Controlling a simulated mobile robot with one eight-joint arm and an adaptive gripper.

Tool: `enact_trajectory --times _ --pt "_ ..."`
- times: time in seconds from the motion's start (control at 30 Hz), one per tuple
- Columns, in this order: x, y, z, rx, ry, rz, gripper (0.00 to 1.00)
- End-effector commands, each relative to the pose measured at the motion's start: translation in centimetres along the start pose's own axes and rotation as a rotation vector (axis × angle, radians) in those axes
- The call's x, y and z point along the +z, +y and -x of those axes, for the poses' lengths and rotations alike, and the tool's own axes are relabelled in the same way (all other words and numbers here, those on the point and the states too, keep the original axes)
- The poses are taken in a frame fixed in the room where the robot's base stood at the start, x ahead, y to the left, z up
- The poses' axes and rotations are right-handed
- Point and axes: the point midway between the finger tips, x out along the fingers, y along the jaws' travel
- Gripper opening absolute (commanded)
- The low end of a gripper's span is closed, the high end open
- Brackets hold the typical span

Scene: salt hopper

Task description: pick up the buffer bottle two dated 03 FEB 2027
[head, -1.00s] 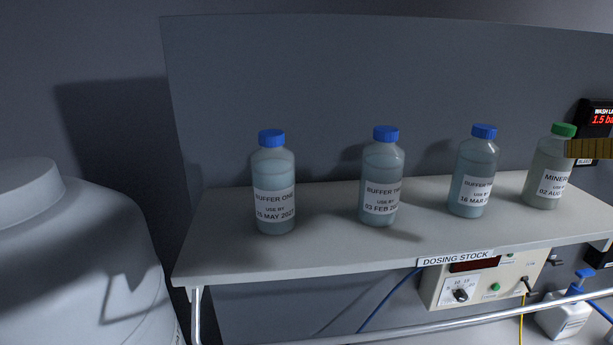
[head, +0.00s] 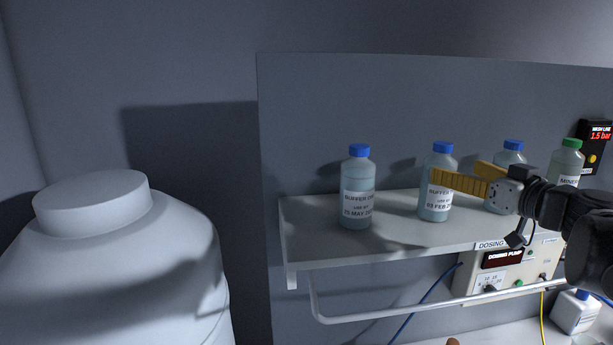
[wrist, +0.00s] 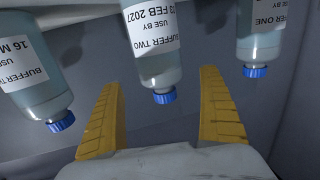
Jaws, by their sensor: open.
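The buffer bottle two dated 03 FEB 2027 (head: 437,208) stands upright on the shelf, clear with pale liquid and a blue cap. It is second from the left in the head view. In the wrist view, where things appear upside down, the same bottle (wrist: 155,65) lines up between the fingers, its cap low in the gap. My gripper (head: 456,173) is open and empty, with yellow fingers. In the head view one finger covers part of the bottle's label. The wrist view also shows both fingers (wrist: 160,82); no contact shows.
On the same shelf (head: 385,240) stand the Buffer One bottle (head: 357,187) to the left, a 16 MAR buffer bottle (wrist: 28,70) and a green-capped bottle (head: 569,160) to the right. A dosing pump (head: 500,270) is below. A big pale tank (head: 110,260) is at left.

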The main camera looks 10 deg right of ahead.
Motion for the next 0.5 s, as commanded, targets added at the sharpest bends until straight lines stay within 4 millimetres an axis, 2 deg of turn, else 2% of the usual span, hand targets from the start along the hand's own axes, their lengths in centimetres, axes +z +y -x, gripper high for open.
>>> enact_trajectory --times 0.3,0.5 --pt "-0.7 0.1 -4.3 -0.001 0.0 0.0 0.9" --pt "-0.5 0.2 -5.5 0.001 -0.001 0.0 0.9"
